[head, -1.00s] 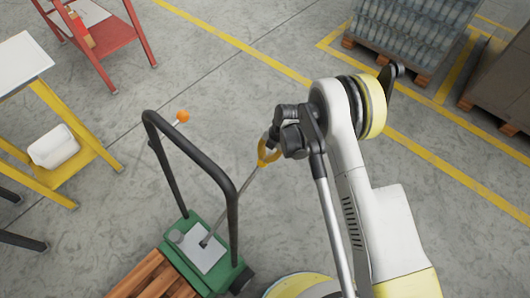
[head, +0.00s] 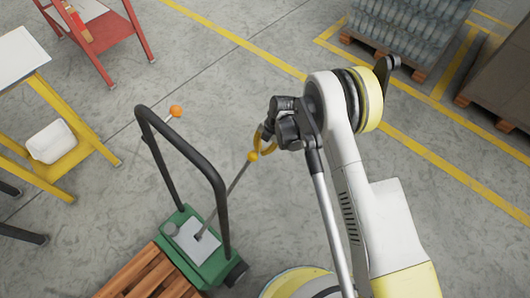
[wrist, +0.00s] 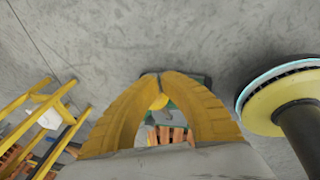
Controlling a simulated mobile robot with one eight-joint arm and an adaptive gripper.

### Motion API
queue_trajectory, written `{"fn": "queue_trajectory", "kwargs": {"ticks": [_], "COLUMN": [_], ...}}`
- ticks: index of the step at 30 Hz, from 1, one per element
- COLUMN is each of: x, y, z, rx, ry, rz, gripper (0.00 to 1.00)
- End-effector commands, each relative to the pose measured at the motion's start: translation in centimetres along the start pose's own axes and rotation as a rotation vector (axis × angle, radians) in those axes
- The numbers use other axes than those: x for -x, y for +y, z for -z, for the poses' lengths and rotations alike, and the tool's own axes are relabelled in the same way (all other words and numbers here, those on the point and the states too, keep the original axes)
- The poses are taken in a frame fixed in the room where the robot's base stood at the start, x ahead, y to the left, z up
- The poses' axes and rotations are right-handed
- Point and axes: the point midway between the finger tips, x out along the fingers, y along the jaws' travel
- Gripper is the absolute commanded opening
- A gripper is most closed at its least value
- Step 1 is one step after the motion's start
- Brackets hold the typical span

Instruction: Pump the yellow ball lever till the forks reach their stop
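The yellow ball (head: 252,156) caps a thin grey lever (head: 236,182) that rises at a tilt from the green pump truck (head: 207,255). My gripper (head: 262,151) has yellow fingers that curve together at their tips, right by the ball. In the wrist view the tips (wrist: 160,75) nearly meet, and the ball (wrist: 159,102) shows in the gap between the fingers. The ball does not appear clasped; whether the fingers touch it I cannot tell. The forks are not clearly seen; a wooden pallet (head: 150,277) covers that end of the truck.
The truck's black handle loop (head: 217,185) stands left of my gripper. An orange ball (head: 175,111) on a thin rod shows beyond it. A yellow-legged table (head: 25,62) with a white bin (head: 50,142) is at left. Loaded pallets (head: 405,35) stand at the upper right. Open floor lies behind.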

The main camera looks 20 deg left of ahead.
Motion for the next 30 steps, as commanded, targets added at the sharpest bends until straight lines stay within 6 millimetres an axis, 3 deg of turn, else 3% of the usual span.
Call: {"fn": "queue_trajectory", "kwargs": {"ticks": [3,12,18,30], "x": [3.0,7.8,8.8,8.8], "y": [-0.1,-0.8,-1.0,-1.1], "z": [-1.2,-4.1,-4.8,-4.9], "rx": [-0.005,-0.003,-0.001,0.0], "ry": [-0.001,-0.001,0.0,-0.001], "rz": [-0.001,-0.001,-0.001,-0.001], "gripper": [0.0,0.0,0.0,0.0]}}
